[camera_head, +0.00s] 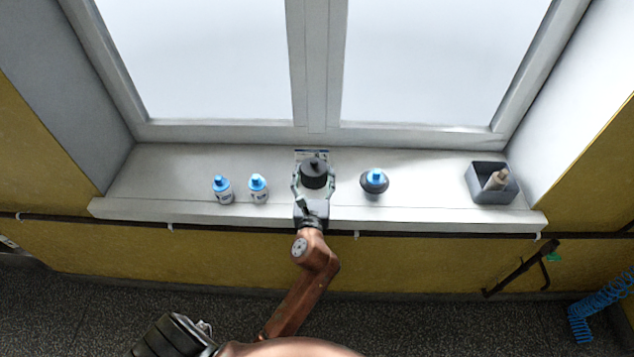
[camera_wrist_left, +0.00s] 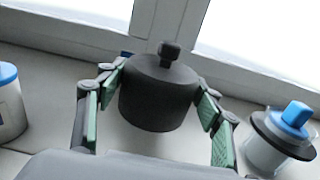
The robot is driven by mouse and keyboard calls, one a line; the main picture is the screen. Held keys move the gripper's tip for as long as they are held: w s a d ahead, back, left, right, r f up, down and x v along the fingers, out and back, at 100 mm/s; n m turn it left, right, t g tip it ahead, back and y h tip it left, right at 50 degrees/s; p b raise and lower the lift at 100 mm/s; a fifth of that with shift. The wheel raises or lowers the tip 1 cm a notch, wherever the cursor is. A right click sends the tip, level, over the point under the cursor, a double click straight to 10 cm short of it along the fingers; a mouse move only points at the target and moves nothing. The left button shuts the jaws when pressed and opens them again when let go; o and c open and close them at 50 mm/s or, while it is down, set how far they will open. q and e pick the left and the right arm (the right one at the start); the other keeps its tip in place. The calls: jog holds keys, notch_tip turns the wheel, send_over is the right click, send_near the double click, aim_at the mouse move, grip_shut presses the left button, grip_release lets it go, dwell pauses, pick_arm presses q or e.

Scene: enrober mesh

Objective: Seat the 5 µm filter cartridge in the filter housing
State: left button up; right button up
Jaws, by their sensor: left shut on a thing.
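My left gripper (camera_head: 312,178) is shut on a dark round lid-like piece with a knob on top (camera_head: 314,173); the piece also shows in the left wrist view (camera_wrist_left: 158,94), upright between the fingers. To its right stands a pale cup with a dark ring (camera_head: 375,186), which looks like the filter housing; a blue knobbed top sticks up from its middle (camera_wrist_left: 297,114). Two white cartridges with blue tops stand to the left, one outer (camera_head: 222,191) and one inner (camera_head: 258,189). Their ratings are too small to read. My right gripper is not in view.
Everything stands on a pale window sill (camera_head: 150,180) with a front edge. A grey bin (camera_head: 480,195) at the right holds a tan cylinder (camera_head: 497,180). A printed card (camera_head: 312,155) lies behind the dark piece. The sill is clear between the pale cup and the bin.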

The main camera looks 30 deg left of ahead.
pick_arm(q)
jog(key=shift+w+a+f, duration=0.15)
jog(key=shift+w+f, duration=0.1)
jog(key=shift+f, duration=0.1)
jog(key=f+b, duration=0.3)
jog(key=f, duration=0.1)
jog(key=shift+w+a, duration=0.1)
jog(key=shift+w, duration=0.15)
jog(key=shift+r, duration=0.25)
jog(key=shift+f, duration=0.15)
jog(key=o, duration=1.1)
jog(key=shift+o, duration=0.2)
